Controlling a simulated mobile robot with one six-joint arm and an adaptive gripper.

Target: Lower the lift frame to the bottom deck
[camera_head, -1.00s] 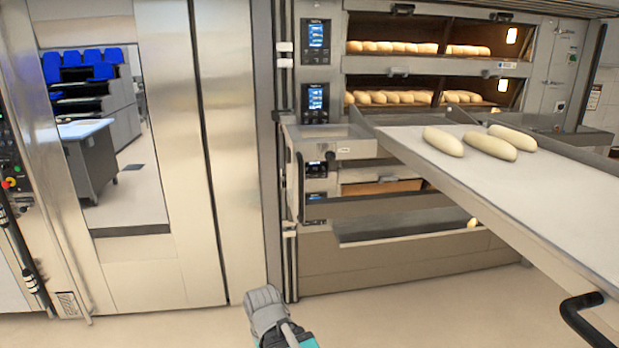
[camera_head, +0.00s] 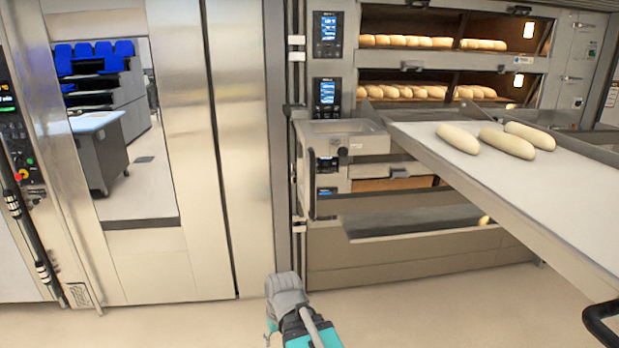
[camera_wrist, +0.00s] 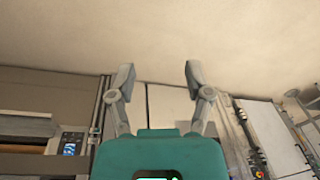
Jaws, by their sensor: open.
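The lift frame (camera_head: 355,138) is a grey metal frame at the front of the deck oven, right of centre in the head view. A sloping white loading board (camera_head: 570,190) reaches from it toward the lower right, with several pale loaves (camera_head: 505,143) near its far end. The board's far end is just below the second lit deck. A black curved handle (camera_head: 603,325) shows at the lower right edge. My gripper (camera_wrist: 159,75) is open and empty in the wrist view, its two grey fingers apart. It is away from the frame and handle.
Two lit upper decks (camera_head: 425,60) hold browned loaves. The bottom deck front (camera_head: 400,255) is low, near the floor. Tall steel doors (camera_head: 245,150) stand to the left, with a control panel (camera_head: 22,150) at the far left. The floor (camera_head: 430,310) in front is clear.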

